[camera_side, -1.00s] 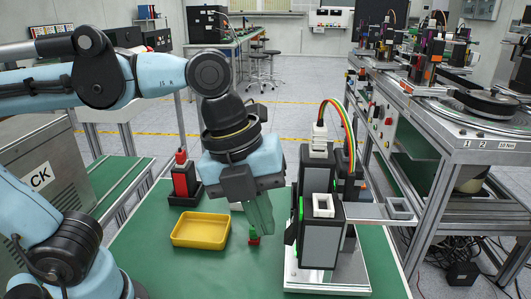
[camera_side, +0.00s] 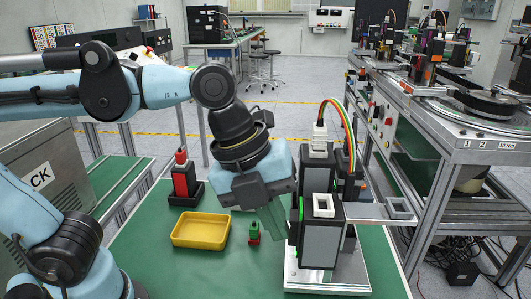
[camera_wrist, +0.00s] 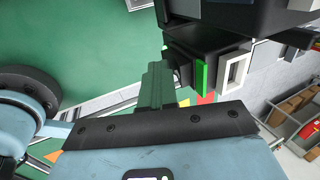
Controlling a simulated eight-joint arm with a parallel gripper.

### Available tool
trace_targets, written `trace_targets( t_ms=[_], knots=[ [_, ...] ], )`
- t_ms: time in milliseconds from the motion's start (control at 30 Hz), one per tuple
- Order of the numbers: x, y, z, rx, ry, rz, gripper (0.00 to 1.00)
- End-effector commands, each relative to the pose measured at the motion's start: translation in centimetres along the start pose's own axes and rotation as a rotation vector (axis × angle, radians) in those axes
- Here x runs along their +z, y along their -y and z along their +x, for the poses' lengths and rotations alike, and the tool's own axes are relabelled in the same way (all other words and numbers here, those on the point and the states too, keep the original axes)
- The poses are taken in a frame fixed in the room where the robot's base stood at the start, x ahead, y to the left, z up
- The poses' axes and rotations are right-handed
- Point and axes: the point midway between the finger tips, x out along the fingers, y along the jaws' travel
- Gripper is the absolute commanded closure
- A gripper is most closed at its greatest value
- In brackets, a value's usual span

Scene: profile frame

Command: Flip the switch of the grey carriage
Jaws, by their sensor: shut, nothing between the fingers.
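The grey carriage (camera_side: 320,245) is a tall grey and black block on a pale base plate, with a white square frame on top and green strips on its left side. In the wrist view its black body (camera_wrist: 205,42), green strip (camera_wrist: 201,75) and white frame (camera_wrist: 233,72) show close by. My gripper (camera_side: 281,236) is shut and empty, tilted, its green fingers pointing down and right at the carriage's lower left side. In the wrist view the fingertips (camera_wrist: 157,66) are beside the black part; I cannot tell whether they touch. The switch is not clearly visible.
A yellow tray (camera_side: 200,246) lies on the green table to the left. A small green and red piece (camera_side: 254,233) stands between tray and carriage. A red block in a black holder (camera_side: 185,182) stands behind. A similar block with coloured wires (camera_side: 319,150) stands behind the carriage.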

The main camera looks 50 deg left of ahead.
Motion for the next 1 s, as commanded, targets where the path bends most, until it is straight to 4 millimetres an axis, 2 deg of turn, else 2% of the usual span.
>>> trace_targets(
  t_ms=[100,1000],
  knots=[
    [-0.02,0.10,0.34,-0.059,-0.001,0.000,1.00],
    [-0.03,-0.46,1.05,-0.053,-0.001,0.001,1.00]
  ],
)
